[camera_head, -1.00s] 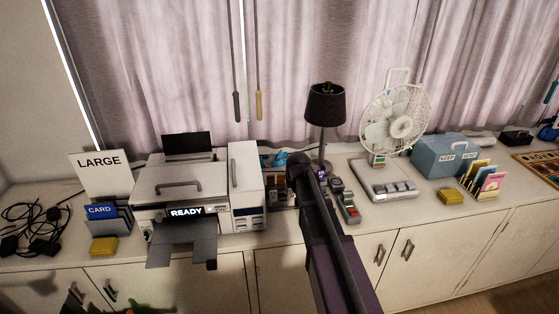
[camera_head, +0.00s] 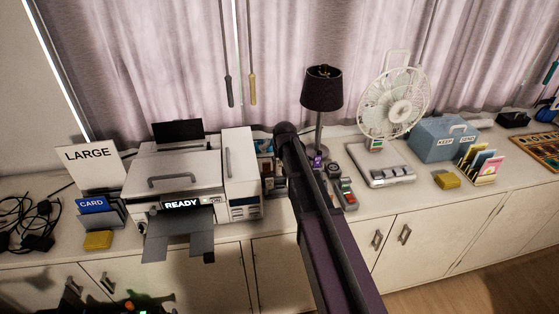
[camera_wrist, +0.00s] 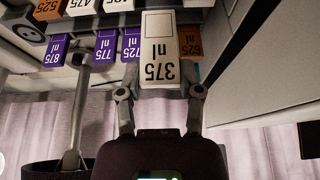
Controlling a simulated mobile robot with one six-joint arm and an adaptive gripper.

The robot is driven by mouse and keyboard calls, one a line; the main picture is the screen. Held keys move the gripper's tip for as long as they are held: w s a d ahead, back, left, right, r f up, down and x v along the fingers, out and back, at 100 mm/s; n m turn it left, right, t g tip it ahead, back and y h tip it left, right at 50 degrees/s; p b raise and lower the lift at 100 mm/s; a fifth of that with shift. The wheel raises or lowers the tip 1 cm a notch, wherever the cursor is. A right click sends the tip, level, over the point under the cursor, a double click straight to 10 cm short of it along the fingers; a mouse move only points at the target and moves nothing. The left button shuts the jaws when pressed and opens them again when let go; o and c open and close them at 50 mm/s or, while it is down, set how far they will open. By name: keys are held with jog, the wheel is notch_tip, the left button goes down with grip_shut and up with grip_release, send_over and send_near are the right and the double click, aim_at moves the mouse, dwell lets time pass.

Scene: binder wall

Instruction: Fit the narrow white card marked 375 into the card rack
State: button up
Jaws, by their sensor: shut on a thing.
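The narrow white card marked 375 nl (camera_wrist: 160,52) is between the two fingers of my gripper (camera_wrist: 160,88) in the wrist view, which looks inverted. My gripper is shut on it. In the head view my arm hides the gripper and the card.
A printer (camera_head: 175,165) stands left of my arm and a dark lamp (camera_head: 321,88) close behind it. A fan (camera_head: 395,100), blue box (camera_head: 443,140) and colored card holder (camera_head: 482,165) are farther right. A blue CARD holder (camera_head: 93,204) is far left.

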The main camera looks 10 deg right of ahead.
aim_at(280, 171)
jog(key=shift+f, duration=0.15)
jog(key=shift+f+b, duration=2.65)
jog(key=shift+b, duration=0.15)
jog(key=shift+f+b, duration=1.8)
dwell(0.4)
jog(key=o, duration=1)
jog(key=shift+c, duration=0.2)
jog(key=shift+r, duration=0.1)
notch_tip(280, 171, up, 9)
jog(key=p, duration=0.9)
jog(key=shift+r, duration=0.1)
